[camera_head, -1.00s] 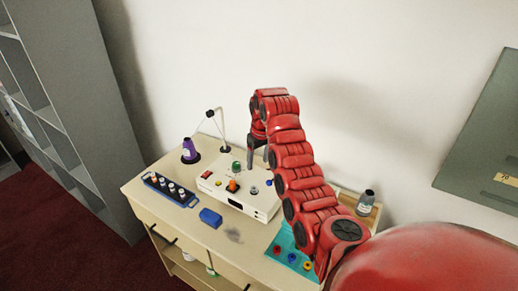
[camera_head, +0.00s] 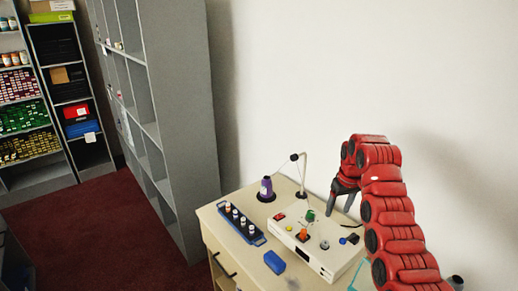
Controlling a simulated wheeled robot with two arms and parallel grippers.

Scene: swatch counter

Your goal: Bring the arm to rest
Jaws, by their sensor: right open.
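My right arm is red and segmented and reaches in from the lower right over the counter. Its gripper (camera_head: 343,206) points down with dark fingers apart, above the back right part of a white device (camera_head: 318,256). The fingers look empty. The device carries a red switch, a green knob (camera_head: 310,215), an orange knob (camera_head: 304,234) and a grey knob. My left gripper does not show.
A grey shelf unit (camera_head: 178,120) stands left. Red carpet (camera_head: 100,232) is open floor.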

